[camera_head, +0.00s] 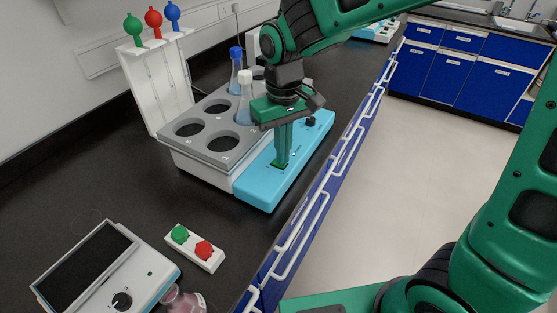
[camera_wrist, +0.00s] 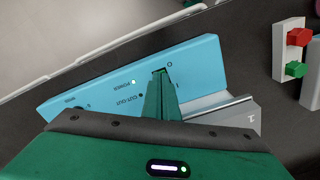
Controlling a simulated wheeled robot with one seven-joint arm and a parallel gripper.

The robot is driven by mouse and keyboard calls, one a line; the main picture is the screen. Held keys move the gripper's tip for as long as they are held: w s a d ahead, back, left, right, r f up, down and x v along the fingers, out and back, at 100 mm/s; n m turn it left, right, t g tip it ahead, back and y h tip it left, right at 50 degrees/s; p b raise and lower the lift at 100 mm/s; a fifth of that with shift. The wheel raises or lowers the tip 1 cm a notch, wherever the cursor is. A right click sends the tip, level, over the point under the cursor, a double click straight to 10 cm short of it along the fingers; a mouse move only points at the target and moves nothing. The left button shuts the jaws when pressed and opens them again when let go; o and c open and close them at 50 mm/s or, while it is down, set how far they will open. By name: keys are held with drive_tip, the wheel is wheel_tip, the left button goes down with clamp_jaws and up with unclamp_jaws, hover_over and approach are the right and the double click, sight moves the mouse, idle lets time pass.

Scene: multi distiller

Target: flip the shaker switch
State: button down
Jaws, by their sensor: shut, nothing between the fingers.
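The shaker (camera_head: 195,150) is a grey and white block with round wells and a light blue control panel (camera_head: 257,192) along its right side. In the wrist view the blue panel (camera_wrist: 110,75) shows the labels "POWER" and "CUT OUT" and a small lit light. My gripper (camera_head: 281,165) is shut and empty, pointing down with its green fingertips at the power switch on the panel. In the wrist view the fingertips (camera_wrist: 160,74) cover most of the switch, beside the "O" and "I" marks. Contact and the switch position cannot be told.
Flasks with blue (camera_head: 236,70) and white (camera_head: 245,97) caps stand in wells beside my gripper. A white rack (camera_head: 150,80) with coloured bulbs is behind. A green and red button box (camera_head: 195,247) and a device with a dial (camera_head: 110,275) are in front. The bench edge is close on the right.

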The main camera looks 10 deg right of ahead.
drive_tip(key=shift+f, duration=0.35)
idle(0.3)
wheel_tip(320, 180, up, 7)
idle(0.9)
drive_tip(key=shift+d, duration=0.1)
drive_tip(key=s+d+m, duration=0.2)
drive_tip(key=d, duration=0.8)
drive_tip(key=s+d+m, duration=0.2)
drive_tip(key=d+m, duration=0.1)
drive_tip(key=d, duration=0.6)
drive_tip(key=s+d+f+m, duration=0.4)
drive_tip(key=s+d+m, duration=0.1)
drive_tip(key=s+d, duration=0.8)
drive_tip(key=s, duration=0.3)
drive_tip(key=shift+m, duration=0.4)
